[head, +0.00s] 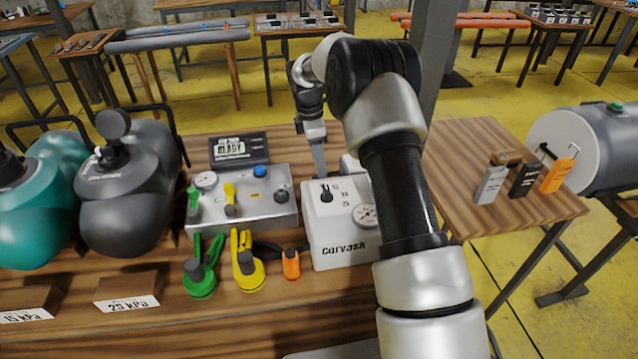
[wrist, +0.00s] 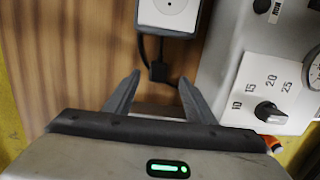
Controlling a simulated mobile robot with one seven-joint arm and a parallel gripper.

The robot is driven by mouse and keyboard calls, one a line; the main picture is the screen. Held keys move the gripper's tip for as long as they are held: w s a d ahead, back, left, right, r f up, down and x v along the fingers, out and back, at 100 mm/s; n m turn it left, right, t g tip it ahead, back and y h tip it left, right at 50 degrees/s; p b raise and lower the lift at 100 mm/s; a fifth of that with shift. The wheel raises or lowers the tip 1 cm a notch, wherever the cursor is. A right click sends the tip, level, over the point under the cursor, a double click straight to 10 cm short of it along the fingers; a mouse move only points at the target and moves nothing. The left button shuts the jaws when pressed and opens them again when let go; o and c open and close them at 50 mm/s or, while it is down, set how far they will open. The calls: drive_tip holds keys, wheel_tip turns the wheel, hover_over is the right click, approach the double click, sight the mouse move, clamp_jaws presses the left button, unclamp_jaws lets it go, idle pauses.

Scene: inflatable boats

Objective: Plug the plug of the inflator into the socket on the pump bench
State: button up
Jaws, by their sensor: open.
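The inflator (head: 340,222) is a white box with a dial and a gauge, standing on the wooden bench in the head view. Its dial face also shows at the right in the wrist view (wrist: 268,92). A small black piece on a dark cord, which looks like the plug (wrist: 158,72), lies on the wood in the wrist view. Above it is a pale square face with a round centre, which looks like the socket (wrist: 168,14). My gripper (wrist: 160,80) is open, its fingertips to either side of the black piece, apart from it; height is unclear. In the head view my gripper (head: 318,155) is behind the inflator.
Left of the inflator stand a grey valve box (head: 245,205) with a gauge, a READY display (head: 238,148) and green, yellow and orange fittings (head: 246,268). A side table (head: 490,140) with tags is at right.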

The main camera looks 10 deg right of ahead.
drive_tip(key=shift+f, duration=0.1)
wheel_tip(320, 180, down, 5)
drive_tip(key=shift+w+f+b, duration=0.1)
drive_tip(key=shift+w+b, duration=0.05)
drive_tip(key=shift+b, duration=0.15)
idle(0.4)
drive_tip(key=c, duration=1.1)
